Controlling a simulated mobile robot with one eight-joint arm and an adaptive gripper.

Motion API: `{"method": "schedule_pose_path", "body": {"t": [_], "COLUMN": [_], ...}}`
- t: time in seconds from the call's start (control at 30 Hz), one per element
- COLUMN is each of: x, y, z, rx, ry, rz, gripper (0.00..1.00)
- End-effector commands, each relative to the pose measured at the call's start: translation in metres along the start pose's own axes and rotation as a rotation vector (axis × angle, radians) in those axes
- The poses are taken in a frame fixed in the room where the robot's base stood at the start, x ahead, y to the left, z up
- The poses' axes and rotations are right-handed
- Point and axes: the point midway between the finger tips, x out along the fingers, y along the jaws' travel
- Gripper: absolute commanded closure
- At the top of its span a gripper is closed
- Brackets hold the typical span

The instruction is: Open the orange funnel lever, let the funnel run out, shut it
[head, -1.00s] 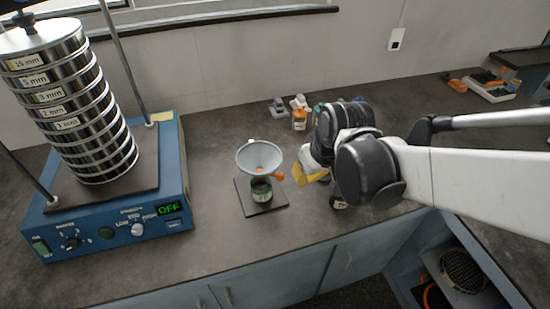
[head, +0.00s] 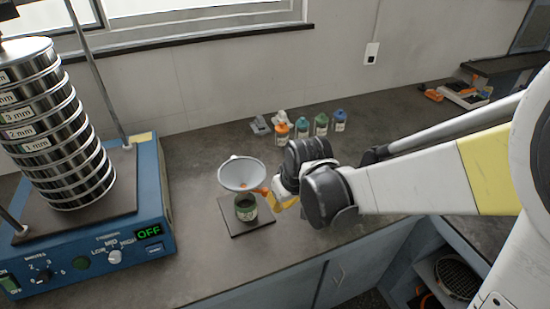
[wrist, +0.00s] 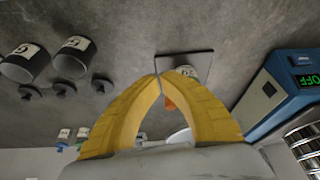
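In the wrist view the fingertips (wrist: 157,76) meet or nearly meet. The lever (wrist: 169,103) shows behind the arch of the fingers, and I cannot tell whether they touch it. The jar (wrist: 187,71) is partly hidden by a finger. The lever's open or shut position is unclear.
The blue sieve shaker (head: 110,245), its display reading OFF, stands left with a sieve stack (head: 60,130). Several small bottles (head: 321,124) stand behind my gripper. In the wrist view, dark labelled containers (wrist: 75,56) are at upper left. The counter's front edge is close below the plate.

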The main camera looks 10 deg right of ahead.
Motion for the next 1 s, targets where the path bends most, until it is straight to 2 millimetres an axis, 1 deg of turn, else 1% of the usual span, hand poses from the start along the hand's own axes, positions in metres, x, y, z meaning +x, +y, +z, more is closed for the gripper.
{"method": "schedule_pose_path", "body": {"t": [0.03,0.07,0.23,0.3,0.43,1.0], "x": [0.015,0.021,0.029,0.031,0.032,0.032], "y": [0.000,0.000,0.000,0.000,0.000,0.003], "z": [0.001,0.001,-0.022,-0.029,-0.035,-0.039], "rx": [0.000,0.000,-0.001,0.000,0.000,-0.025], "ry": [0.000,0.000,0.000,0.000,0.000,0.000], "rz": [0.000,0.000,0.000,0.000,0.000,-0.011], "gripper": [1.00,1.00,1.00,1.00,1.00,1.00]}}
